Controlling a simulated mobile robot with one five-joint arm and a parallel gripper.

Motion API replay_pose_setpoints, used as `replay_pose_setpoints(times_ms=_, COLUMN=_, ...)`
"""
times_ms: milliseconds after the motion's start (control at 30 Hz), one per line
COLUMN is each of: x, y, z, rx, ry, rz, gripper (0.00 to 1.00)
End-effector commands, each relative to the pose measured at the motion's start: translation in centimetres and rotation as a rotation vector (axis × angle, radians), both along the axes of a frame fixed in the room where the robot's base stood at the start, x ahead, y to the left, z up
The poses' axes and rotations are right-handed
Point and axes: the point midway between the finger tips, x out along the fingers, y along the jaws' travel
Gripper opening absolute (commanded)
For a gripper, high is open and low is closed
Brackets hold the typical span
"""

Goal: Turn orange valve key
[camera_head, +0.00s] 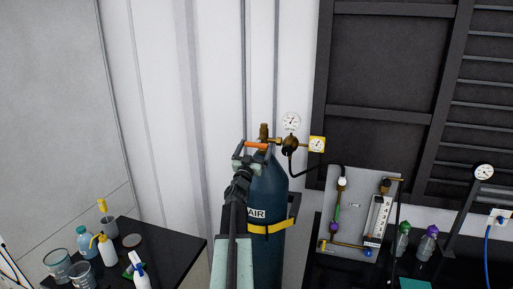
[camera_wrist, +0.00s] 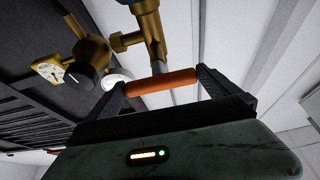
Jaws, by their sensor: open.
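The orange valve key (camera_head: 257,145) sits at the top of the blue AIR cylinder (camera_head: 268,190), beside the brass valve. In the wrist view the orange key (camera_wrist: 162,82) lies crosswise between the two dark fingers of my gripper (camera_wrist: 160,85), with an end close to each finger. I cannot tell whether the fingers touch it. My gripper (camera_head: 250,160) is open at the cylinder's top in the head view and partly covers the valve area. The brass valve body (camera_wrist: 150,25) rises just behind the key.
A yellow strap (camera_head: 270,228) crosses the cylinder. A black bench (camera_head: 170,250) with bottles stands left; a flow panel (camera_head: 360,215) stands right.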

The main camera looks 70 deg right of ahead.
Motion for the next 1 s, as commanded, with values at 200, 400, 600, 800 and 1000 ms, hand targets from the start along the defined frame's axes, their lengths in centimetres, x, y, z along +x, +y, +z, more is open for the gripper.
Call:
replay_pose_setpoints(times_ms=200, x=-0.1, y=4.3, z=-2.1, rx=0.000, ry=-0.002, rz=0.001, gripper=1.00)
replay_pose_setpoints(times_ms=400, x=0.0, y=6.2, z=-2.7, rx=0.000, ry=-0.002, rz=0.001, gripper=1.00)
replay_pose_setpoints(times_ms=600, x=0.0, y=6.1, z=-2.6, rx=0.000, ry=-0.002, rz=0.001, gripper=1.00)
replay_pose_setpoints(times_ms=800, x=0.0, y=6.1, z=-2.5, rx=0.000, ry=-0.002, rz=0.001, gripper=1.00)
replay_pose_setpoints(times_ms=1000, x=6.1, y=8.2, z=-3.2, rx=0.001, ry=-0.002, rz=0.082, gripper=1.00)
